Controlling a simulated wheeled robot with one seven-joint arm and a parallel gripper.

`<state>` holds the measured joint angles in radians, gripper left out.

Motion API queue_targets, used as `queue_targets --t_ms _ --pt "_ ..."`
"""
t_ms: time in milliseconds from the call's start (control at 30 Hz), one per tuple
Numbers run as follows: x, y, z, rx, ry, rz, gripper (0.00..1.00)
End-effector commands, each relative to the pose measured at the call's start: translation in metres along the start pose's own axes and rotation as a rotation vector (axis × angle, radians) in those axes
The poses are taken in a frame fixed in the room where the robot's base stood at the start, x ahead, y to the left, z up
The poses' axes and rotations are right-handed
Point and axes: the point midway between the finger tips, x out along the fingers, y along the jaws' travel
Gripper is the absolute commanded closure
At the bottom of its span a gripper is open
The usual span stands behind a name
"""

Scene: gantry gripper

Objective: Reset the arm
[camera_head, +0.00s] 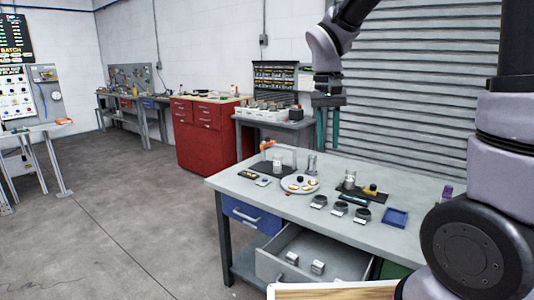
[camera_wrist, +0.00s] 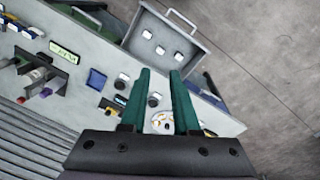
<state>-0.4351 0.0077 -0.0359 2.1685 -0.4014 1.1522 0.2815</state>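My gripper (camera_head: 328,128) hangs from my raised arm in the head view, above the back of the workbench (camera_head: 386,236) and in front of the grey shutter. Its two green fingers point down. In the wrist view the fingers of my gripper (camera_wrist: 163,95) are spread apart, with nothing between them but the bench far below. The gripper touches nothing.
On the bench are a round plate (camera_head: 300,184) with small parts, a blue tray (camera_head: 394,217), several dark-and-silver pieces and small stands. A drawer (camera_head: 318,255) is pulled open with metal pieces inside. A red cabinet (camera_head: 202,133) stands behind left.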

Motion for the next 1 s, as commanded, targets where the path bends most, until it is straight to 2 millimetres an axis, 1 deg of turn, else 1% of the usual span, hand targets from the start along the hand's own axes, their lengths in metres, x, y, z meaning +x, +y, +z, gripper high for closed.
queue_targets --t_ms 33,200,300,400,500,600,700,1000 --pt "-0.015 0.015 0.005 0.028 0.034 -0.047 0.70" --pt "-0.054 0.055 0.026 0.097 0.154 -0.188 0.70" --pt "-0.073 0.075 0.042 0.135 0.240 -0.258 0.70" --pt "-0.088 0.093 0.058 0.170 0.330 -0.314 0.70" --pt "-0.098 0.105 0.072 0.196 0.410 -0.352 0.70" --pt "-0.104 0.113 0.083 0.215 0.470 -0.377 0.70" --pt "-0.107 0.117 0.088 0.226 0.506 -0.389 0.70" --pt "-0.108 0.118 0.090 0.228 0.520 -0.394 0.70"
